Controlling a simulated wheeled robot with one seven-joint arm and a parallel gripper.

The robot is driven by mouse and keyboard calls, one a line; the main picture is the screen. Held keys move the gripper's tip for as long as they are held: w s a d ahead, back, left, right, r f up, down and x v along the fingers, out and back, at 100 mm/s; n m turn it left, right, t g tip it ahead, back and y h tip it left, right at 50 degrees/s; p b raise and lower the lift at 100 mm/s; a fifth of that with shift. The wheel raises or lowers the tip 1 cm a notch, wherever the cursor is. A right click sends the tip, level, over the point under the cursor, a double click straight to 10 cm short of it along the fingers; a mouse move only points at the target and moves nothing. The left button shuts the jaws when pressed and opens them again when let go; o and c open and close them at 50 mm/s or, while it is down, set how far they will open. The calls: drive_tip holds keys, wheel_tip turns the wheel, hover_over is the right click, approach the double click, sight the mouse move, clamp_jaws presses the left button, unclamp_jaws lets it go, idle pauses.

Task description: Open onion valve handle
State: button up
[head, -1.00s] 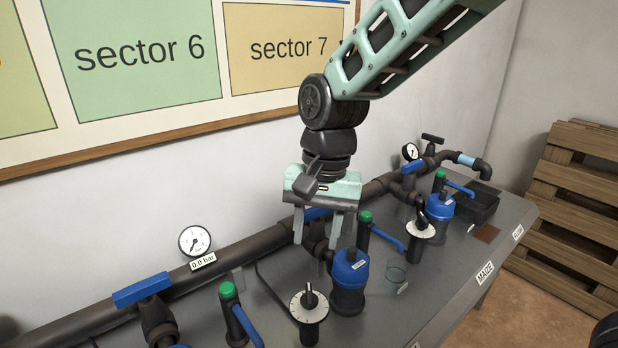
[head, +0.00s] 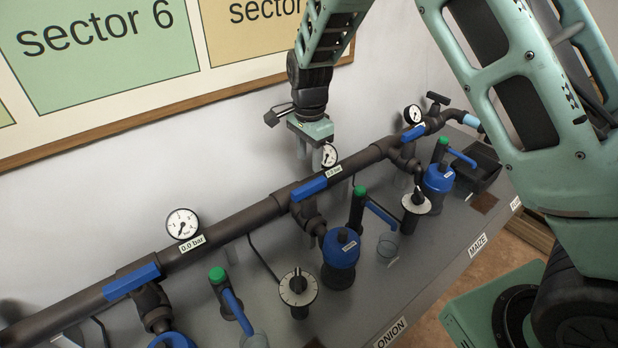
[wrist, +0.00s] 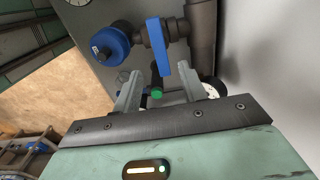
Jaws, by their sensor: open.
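The valve handle above the ONION label (head: 390,333) is a blue bar (head: 309,188). It lies along the dark main pipe, crosswise to the short branch leading to a blue-topped filter (head: 341,248). My gripper (head: 314,152) is open and empty, pointing down near the wall behind a gauge (head: 329,155), which partly hides a finger. It is apart from the handle. In the wrist view, the handle (wrist: 158,45) shows beyond my open gripper (wrist: 160,78), with the filter (wrist: 110,45) to its left.
The main pipe (head: 235,223) runs along the wall. Other blue handles sit at left (head: 131,281) and right (head: 413,132). A green-capped lever (head: 358,205) and a dial (head: 298,288) stand near the filter. A sector board (head: 100,60) hangs above.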

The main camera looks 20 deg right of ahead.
sight(309, 185)
wheel_tip(309, 185, down, 9)
drive_tip(key=shift+r+p, duration=0.2)
drive_tip(key=shift+p, duration=0.75)
clamp_jaws()
